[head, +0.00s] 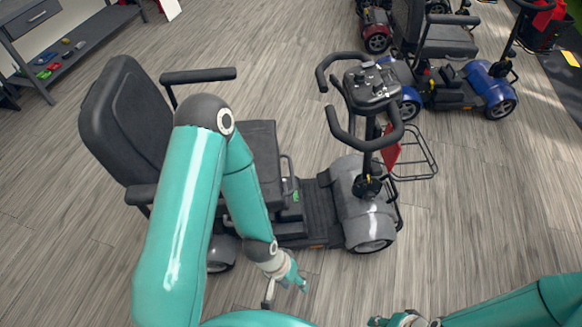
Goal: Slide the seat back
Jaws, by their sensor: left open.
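A grey mobility scooter stands before me, side on, its front to the right. Its black seat (263,150) has a tall backrest (122,115) at the left and armrests. My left arm crosses in front of the seat and hides part of its near side and base. My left gripper (296,282) is open and empty, below the seat on the near side of the scooter, apart from it as far as I can tell. My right gripper (398,320) shows only partly at the bottom edge, away from the scooter; its jaws are unclear.
The scooter's handlebar (372,95) and front wire basket (413,158) stand to the right. A blue scooter (490,88) and a red one (375,25) are farther back. A shelf unit (75,45) is at upper left. The wood floor (480,210) is clear at right.

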